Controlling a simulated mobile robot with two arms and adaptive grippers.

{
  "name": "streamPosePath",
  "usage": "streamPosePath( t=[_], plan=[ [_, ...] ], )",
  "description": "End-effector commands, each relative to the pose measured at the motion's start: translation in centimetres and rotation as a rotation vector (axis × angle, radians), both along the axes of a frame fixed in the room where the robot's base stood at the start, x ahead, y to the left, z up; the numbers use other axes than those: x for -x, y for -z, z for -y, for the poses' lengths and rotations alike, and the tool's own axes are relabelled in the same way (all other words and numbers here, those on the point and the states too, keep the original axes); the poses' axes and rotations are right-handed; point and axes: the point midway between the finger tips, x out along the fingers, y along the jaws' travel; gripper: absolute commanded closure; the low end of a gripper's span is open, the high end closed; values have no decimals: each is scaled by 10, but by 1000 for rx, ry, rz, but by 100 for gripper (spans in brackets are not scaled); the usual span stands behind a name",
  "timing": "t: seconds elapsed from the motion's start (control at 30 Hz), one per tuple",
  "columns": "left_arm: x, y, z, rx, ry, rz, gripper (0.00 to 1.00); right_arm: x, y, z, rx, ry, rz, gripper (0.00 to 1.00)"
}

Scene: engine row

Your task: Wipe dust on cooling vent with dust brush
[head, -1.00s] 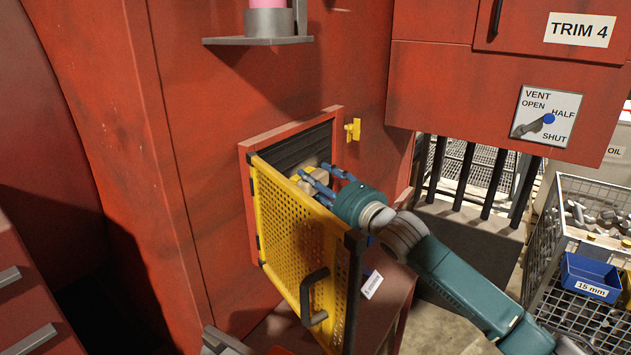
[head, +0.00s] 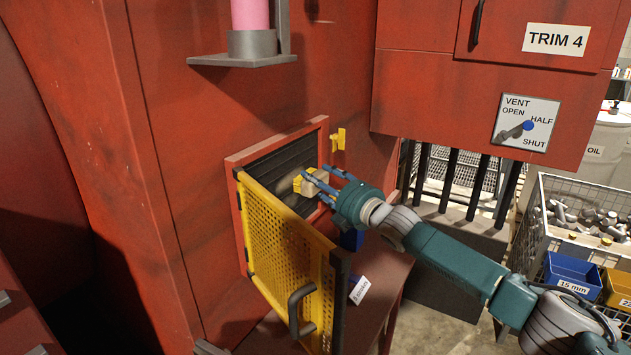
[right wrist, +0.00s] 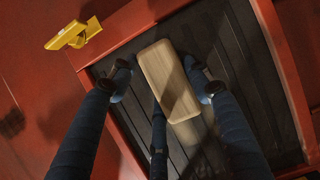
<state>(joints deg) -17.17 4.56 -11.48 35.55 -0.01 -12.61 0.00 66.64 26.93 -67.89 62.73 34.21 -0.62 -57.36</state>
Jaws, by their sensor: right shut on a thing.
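The cooling vent (head: 275,168) is a panel of dark slats in a red frame, behind an open yellow perforated door (head: 285,258). My right gripper (head: 322,184) is shut on the dust brush (head: 308,184), a pale wooden block with yellow parts, and holds it at the vent opening. In the right wrist view the brush's wooden back (right wrist: 168,80) lies between the blue fingers over the dark slats (right wrist: 225,50). A pale patch, perhaps dust, shows on the slats left of the brush. The brush's underside is hidden, so contact is unclear. My left gripper is not in view.
The yellow door, with a dark handle (head: 300,308), stands out below and in front of the vent. A yellow latch (head: 338,139) is right of the frame. A grey shelf (head: 243,60) juts out above.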

Motion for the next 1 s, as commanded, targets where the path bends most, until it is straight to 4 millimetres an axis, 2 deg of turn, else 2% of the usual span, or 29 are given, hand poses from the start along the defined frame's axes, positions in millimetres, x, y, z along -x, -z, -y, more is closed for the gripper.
streamPosePath(
  t=[0.53, 1.0],
  plan=[
    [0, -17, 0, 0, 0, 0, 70, -3, -19, -1, -2, -4, 2, 72],
    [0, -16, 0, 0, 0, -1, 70, 26, -18, -21, -3, -5, 2, 72]
  ],
)
